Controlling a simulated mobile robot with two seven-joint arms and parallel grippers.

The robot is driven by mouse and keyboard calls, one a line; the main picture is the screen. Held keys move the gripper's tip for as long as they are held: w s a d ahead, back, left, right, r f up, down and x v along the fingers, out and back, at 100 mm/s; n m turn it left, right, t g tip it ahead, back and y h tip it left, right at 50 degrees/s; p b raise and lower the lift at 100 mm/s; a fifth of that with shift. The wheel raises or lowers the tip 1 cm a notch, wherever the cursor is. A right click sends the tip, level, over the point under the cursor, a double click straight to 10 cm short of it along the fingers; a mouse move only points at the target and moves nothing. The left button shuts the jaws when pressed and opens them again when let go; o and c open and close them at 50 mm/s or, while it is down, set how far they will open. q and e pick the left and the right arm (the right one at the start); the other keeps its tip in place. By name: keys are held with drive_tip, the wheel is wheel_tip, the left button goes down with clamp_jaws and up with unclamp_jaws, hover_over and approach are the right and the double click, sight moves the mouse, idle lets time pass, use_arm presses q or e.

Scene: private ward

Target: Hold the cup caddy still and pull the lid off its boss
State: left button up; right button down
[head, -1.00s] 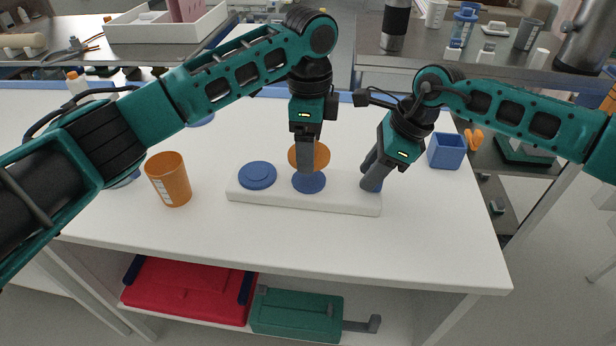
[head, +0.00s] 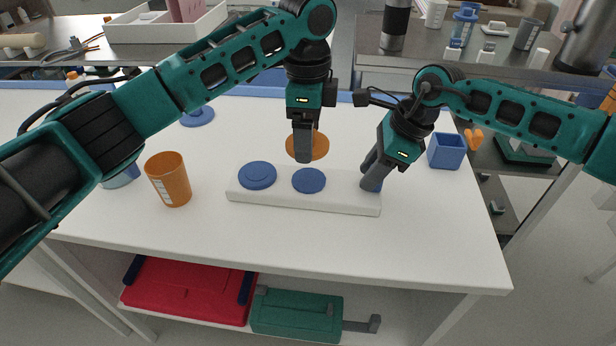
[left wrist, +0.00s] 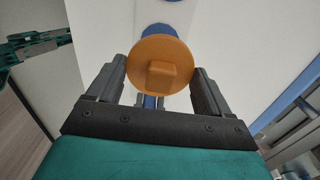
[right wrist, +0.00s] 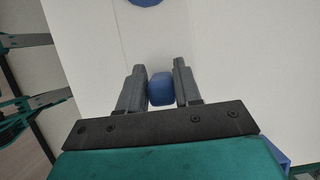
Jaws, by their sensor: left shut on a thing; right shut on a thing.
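The cup caddy (head: 340,202) is a low white bar on the table with two blue round bosses, a left one (head: 258,174) and a middle one (head: 309,181), both uncovered. My left gripper (head: 303,158) is shut on the orange lid (head: 320,148), held clear above the middle boss. The left wrist view shows the lid (left wrist: 160,50) as a disc with a square knob. My right gripper (head: 371,178) is shut on a blue grip (right wrist: 160,88) at the caddy's right end, which my fingers largely hide in the head view.
An orange cup (head: 168,180) stands left of the caddy. A blue open box (head: 446,152) stands to the right near the table edge. A blue disc (head: 198,117) lies farther back. The table front (head: 290,240) is clear.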

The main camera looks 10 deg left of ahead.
drive_tip(key=shift+f, duration=0.15)
use_arm(q)
drive_tip(key=a, duration=1.1)
drive_tip(key=shift+a, duration=0.35)
use_arm(e)
drive_tip(key=shift+c, duration=1.4)
unclamp_jaws()
drive_tip(key=shift+r, duration=0.2)
drive_tip(key=shift+o, duration=0.5)
drive_tip(key=shift+o, duration=0.9)
drive_tip(key=shift+d, duration=4.5)
use_arm(q)
drive_tip(key=shift+r, duration=0.1)
